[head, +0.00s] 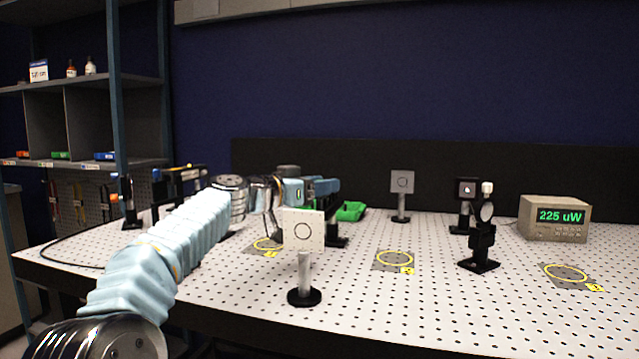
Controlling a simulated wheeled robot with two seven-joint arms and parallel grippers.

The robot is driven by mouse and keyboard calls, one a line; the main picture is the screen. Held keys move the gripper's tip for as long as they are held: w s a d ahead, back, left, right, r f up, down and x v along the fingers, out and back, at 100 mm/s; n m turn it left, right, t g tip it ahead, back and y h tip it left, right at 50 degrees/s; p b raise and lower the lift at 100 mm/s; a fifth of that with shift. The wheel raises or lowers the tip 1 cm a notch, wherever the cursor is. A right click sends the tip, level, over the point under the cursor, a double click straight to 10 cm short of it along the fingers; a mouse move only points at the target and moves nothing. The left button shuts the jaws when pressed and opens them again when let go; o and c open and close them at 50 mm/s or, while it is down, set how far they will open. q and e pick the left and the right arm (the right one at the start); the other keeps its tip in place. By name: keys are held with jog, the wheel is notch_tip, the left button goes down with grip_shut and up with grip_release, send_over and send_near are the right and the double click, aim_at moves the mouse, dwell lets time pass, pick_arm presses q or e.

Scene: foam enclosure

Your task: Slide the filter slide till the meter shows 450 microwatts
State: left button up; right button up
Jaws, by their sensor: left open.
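The meter (556,217) is a beige box at the right of the table, and its green display reads 225 uW. My left arm comes in from the left. Its gripper (332,188) is open above the middle-left of the table, behind the white square target plate (302,229). The filter slide cannot be made out clearly; the gripper and the plate cover much of that area. A black mount base (338,241) shows just below the gripper. I cannot tell whether the fingers touch anything. My right gripper is not in view.
A grey plate on a post (402,183) stands at the back. Black optic mounts (482,239) stand right of centre. A green object (350,211) lies behind the gripper. Yellow rings (395,258) mark the perforated table (430,310), whose front right is clear.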

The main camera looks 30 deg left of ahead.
pick_arm(q)
grip_shut()
jog(key=shift+s+f, duration=0.1)
jog(key=s+b, duration=0.3)
jog(key=shift+s+d, duration=0.15)
jog(key=shift+d, duration=0.25)
